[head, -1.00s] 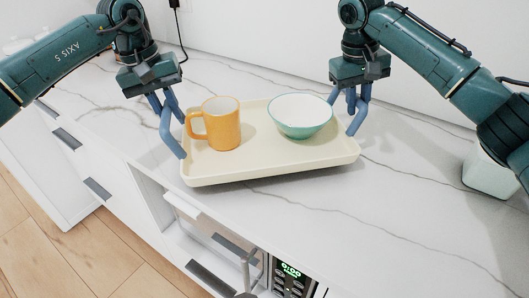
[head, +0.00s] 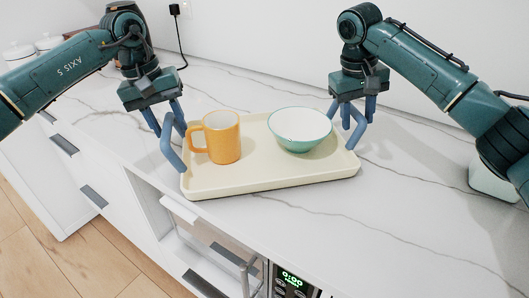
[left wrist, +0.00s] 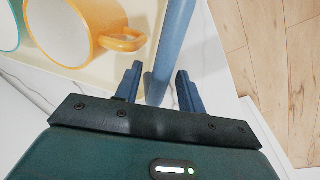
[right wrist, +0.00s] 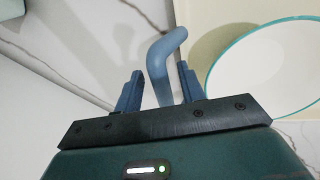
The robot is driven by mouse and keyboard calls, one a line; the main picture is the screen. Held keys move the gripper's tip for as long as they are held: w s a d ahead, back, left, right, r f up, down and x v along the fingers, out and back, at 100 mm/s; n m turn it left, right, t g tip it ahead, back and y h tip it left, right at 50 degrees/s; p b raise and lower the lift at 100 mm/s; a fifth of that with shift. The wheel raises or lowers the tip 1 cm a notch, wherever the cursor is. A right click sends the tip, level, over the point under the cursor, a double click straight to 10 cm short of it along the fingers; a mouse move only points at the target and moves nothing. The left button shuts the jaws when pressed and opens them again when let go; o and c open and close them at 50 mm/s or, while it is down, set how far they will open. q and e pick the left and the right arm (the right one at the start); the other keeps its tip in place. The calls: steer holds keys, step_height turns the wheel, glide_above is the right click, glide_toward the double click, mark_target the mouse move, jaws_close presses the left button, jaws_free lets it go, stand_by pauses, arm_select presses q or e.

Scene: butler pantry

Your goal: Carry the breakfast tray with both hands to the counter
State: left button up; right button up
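The cream breakfast tray (head: 270,181) is level over the white marble counter; I cannot tell whether it touches the counter. On it are an orange mug (head: 223,140) at the left and a white bowl with a green outside (head: 300,142) at the right. My left gripper (head: 168,133) is at the tray's left end, its fingers either side of a blue bar-shaped handle (left wrist: 170,55). My right gripper (head: 350,124) is at the right end, its fingers either side of a like bent handle (right wrist: 158,65). Both mug and bowl stand upright.
The counter (head: 400,215) is bare in front and to the right of the tray. A white container (head: 490,182) stands at the right, partly behind my right arm. White canisters (head: 48,41) are at the far left. Drawers and a microwave (head: 292,282) lie below the counter edge.

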steer(key=shift+r, duration=0.15)
arm_select(q)
step_height(320, 180, up, 12)
steer(key=a, duration=0.2)
steer(key=shift+s+a+f, duration=0.15)
steer(key=shift+a, duration=0.05)
arm_select(e)
step_height(320, 180, up, 12)
steer(key=a, duration=0.2)
steer(key=shift+s+a+f, duration=0.15)
steer(key=shift+a+f, duration=0.05)
steer(key=shift+f, duration=0.05)
